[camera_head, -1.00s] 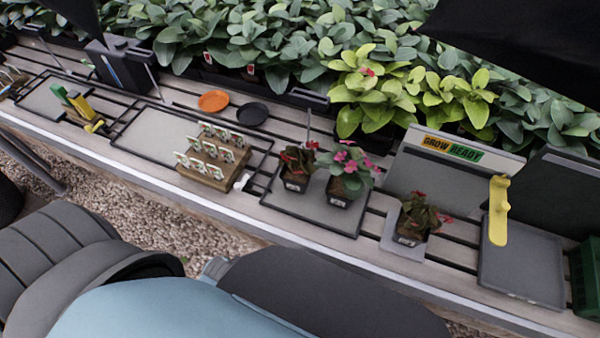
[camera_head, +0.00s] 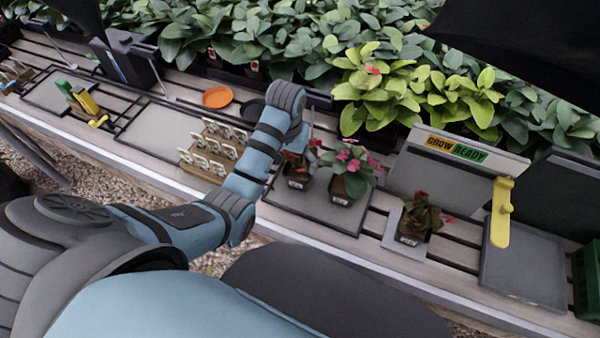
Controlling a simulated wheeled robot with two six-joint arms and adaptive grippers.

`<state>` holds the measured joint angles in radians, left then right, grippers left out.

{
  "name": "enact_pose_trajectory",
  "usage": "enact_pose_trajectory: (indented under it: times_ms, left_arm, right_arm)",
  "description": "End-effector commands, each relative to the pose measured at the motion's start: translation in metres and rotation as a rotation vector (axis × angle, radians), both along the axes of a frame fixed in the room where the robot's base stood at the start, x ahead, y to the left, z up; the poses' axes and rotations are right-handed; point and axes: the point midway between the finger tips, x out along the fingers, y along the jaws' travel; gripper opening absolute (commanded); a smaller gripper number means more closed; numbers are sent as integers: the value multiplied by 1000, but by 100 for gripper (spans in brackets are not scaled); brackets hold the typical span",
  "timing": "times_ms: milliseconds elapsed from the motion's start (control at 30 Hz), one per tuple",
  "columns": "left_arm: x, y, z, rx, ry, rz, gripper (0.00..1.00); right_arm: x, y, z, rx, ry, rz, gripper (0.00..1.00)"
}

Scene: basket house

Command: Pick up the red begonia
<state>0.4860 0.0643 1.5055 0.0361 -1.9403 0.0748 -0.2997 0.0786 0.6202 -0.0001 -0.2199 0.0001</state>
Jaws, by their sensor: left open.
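A potted plant with red flowers and dark leaves (camera_head: 298,179) stands upright on a grey tray (camera_head: 318,215). My left arm reaches over the bench from the left and bends down at the wrist. My left gripper (camera_head: 299,141) is open, close above this plant and partly over its leaves; its fingertips are small and mostly hidden, so contact cannot be told. A second red-flowered dark-leaved pot (camera_head: 412,229) stands further right on a small pale plate. I cannot tell from labels which is the red begonia. My right gripper is not in view.
A pink-flowered pot (camera_head: 345,187) stands right beside the first red plant. A rack of white labels (camera_head: 212,150), an orange saucer (camera_head: 217,97) and a dark saucer lie left. A sign (camera_head: 455,149) and yellow tool (camera_head: 501,212) stand right. The right grey tray (camera_head: 525,272) is mostly bare.

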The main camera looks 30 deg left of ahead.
Motion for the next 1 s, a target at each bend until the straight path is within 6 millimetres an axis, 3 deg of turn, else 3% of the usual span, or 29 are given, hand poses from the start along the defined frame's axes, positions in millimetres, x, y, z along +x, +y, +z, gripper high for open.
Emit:
enact_pose_trajectory:
  times_ms: [33,100,167,500,667,833,1000]
  left_arm:
    - [16,-2,16,-10,14,6,91]
    - [29,-5,33,-20,37,12,91]
    - [34,-6,36,-24,51,14,91]
    - [36,-7,-42,-26,56,16,91]
    - [39,-7,-62,-26,54,16,91]
    - [45,-8,-96,-25,55,16,91]
    - [45,-8,-102,-24,51,16,91]
  right_arm:
    - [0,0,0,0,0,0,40]
    - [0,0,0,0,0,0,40]
    - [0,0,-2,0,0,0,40]
    - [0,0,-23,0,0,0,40]
    - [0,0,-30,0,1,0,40]
    - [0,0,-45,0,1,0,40]
    - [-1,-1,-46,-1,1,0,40]
